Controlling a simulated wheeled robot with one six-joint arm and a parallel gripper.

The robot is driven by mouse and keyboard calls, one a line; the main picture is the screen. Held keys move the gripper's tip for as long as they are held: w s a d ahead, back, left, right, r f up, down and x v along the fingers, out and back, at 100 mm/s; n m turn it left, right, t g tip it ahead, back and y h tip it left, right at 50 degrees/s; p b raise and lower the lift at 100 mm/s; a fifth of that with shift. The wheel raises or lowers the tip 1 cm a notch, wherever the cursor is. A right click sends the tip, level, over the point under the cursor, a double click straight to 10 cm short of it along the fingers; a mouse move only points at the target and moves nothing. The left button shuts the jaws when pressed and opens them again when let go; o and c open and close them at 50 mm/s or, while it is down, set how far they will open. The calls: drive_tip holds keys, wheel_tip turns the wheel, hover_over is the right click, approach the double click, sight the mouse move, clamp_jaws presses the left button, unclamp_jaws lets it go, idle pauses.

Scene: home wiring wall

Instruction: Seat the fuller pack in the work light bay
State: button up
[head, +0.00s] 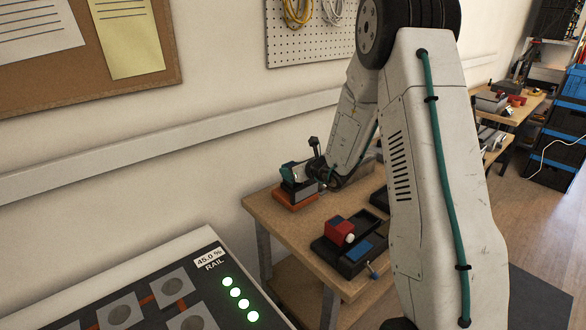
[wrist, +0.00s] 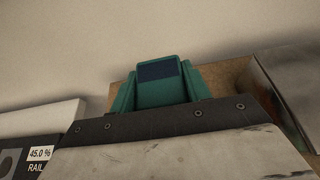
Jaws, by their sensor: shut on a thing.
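My gripper (head: 306,172) is at the far left end of the wooden table and is shut on a teal pack (head: 288,171). In the wrist view the teal pack (wrist: 160,78) has a dark blue panel on its face, with teal sides beside it. The pack is over or at a grey unit on an orange base (head: 295,198), which may be the work light. A dark stalk with a small head (head: 314,145) rises beside it. I cannot tell whether the pack touches the unit or sits in a bay. No charge marking shows on the pack.
A dark tray (head: 330,257) on the table holds a red block with a white knob (head: 340,232) and a blue pad (head: 358,250). A panel marked 45.0 % RAIL with several lit green dots (head: 235,292) stands at the front left. The wall runs close behind the table.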

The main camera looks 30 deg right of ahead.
drive_tip(key=shift+f, duration=0.6)
drive_tip(key=o, duration=1.3)
drive_tip(key=v, duration=0.7)
drive_tip(key=shift+s+r, duration=0.15)
drive_tip(key=shift+s, duration=0.15)
drive_tip(key=shift+d, duration=0.1)
